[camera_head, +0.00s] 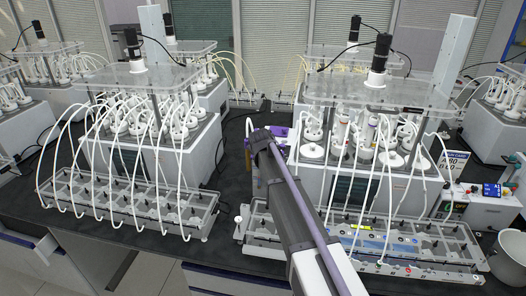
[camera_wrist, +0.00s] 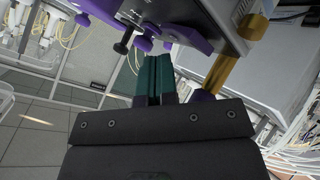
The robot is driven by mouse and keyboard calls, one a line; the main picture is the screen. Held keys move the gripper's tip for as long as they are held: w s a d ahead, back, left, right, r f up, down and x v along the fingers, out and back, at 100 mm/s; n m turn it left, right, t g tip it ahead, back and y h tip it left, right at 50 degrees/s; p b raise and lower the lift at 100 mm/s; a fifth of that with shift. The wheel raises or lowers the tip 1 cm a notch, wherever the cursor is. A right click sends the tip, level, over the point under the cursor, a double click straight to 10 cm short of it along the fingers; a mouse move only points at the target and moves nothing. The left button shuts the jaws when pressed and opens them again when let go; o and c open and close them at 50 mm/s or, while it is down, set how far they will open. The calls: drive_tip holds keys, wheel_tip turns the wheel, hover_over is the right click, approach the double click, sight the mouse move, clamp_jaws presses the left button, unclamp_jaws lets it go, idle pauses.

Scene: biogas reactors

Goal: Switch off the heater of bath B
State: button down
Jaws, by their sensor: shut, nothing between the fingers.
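In the head view, one white bath (camera_head: 205,160) with bottles stands left of my arm and another (camera_head: 315,182) stands right of it. I cannot read which is bath B. My arm reaches between them to a purple-fronted unit (camera_head: 278,131); its end hides part of that unit. In the wrist view, my gripper (camera_wrist: 154,58) has its green fingers shut and empty. Just beyond the fingertips are a purple panel (camera_wrist: 181,30), a purple knob (camera_wrist: 142,43) and a black knob (camera_wrist: 123,46). I cannot tell whether the fingers touch any of them, or which is a heater switch.
A brass-coloured pipe (camera_wrist: 221,72) runs close to the right of the fingers. White tubes run from the bottles to a grey rack (camera_head: 130,207) at left and another (camera_head: 258,222) at right.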

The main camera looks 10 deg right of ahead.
drive_tip(key=shift+r, duration=0.35)
drive_tip(key=r+p, duration=0.5)
drive_tip(key=shift+s+a+r, duration=0.1)
drive_tip(key=shift+s+a, duration=0.05)
drive_tip(key=shift+s, duration=0.15)
